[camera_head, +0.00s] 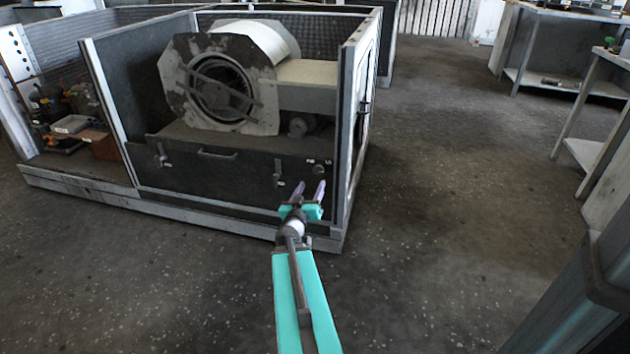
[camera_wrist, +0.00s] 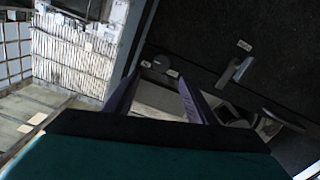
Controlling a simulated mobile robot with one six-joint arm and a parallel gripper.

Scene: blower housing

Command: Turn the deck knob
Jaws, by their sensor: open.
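The deck knob (camera_head: 318,168) looks like a small round knob at the right end of the dark front panel, below the blower. My gripper (camera_head: 309,187) is open and empty, with its two purple fingers pointing at the panel just below the knob in the head view. In the wrist view, my gripper (camera_wrist: 159,77) shows its fingers spread apart. Small round fittings (camera_wrist: 160,64) appear beyond the fingertips there, but I cannot tell for sure which one is the knob. No contact is visible.
A latch (camera_head: 278,172) sits on the panel left of the knob, with a bar handle (camera_head: 217,153) further left. The housing's upright frame post (camera_head: 345,130) stands close to the right. The blower (camera_head: 222,85) is above. The floor (camera_head: 440,200) to the right is clear.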

